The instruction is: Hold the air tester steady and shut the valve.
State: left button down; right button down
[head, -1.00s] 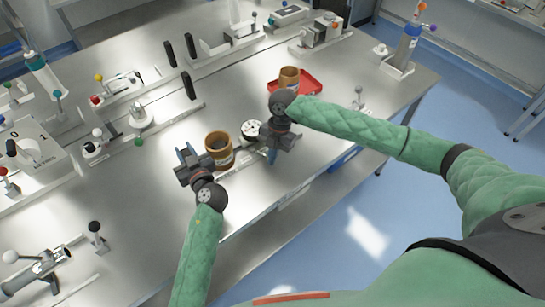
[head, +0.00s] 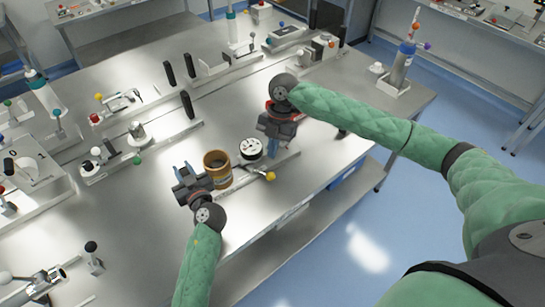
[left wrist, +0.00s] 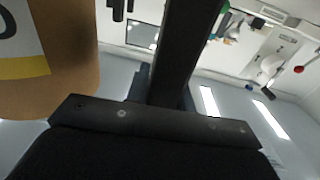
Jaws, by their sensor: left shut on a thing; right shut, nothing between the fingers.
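The air tester appears to be the device with the round white gauge (head: 250,150) and a yellow-tipped valve handle (head: 270,176) on a pale base strip. A brown jar (head: 217,170) stands just left of the gauge. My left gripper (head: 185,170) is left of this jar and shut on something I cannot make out. In the left wrist view the jar (left wrist: 60,60) is beside the dark finger (left wrist: 175,50), apart from it. My right gripper (head: 272,146) is shut and empty above and behind the valve handle, clear of it.
Other bench devices, including a red-and-yellow-knobbed one (head: 118,103) and a blue-topped cylinder (head: 405,55), stand around. Black posts (head: 188,104) rise behind the jar. The bench front is mostly clear.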

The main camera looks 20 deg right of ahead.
pick_arm(q)
jog(key=shift+s+f+b, duration=0.1)
jog(key=shift+f+b, duration=0.25)
jog(key=shift+f, duration=0.15)
dwell(0.5)
jog(key=shift+r, duration=0.2)
jog(key=c, duration=1.3)
grip_release()
jog(key=shift+o, duration=0.9)
jog(key=shift+w+r, duration=0.15)
jog(key=shift+w, duration=0.05)
jog(key=shift+s+r, duration=0.1)
jog(key=v, duration=1.1)
jog(key=shift+s+d, duration=0.15)
jog(key=shift+s, duration=0.25)
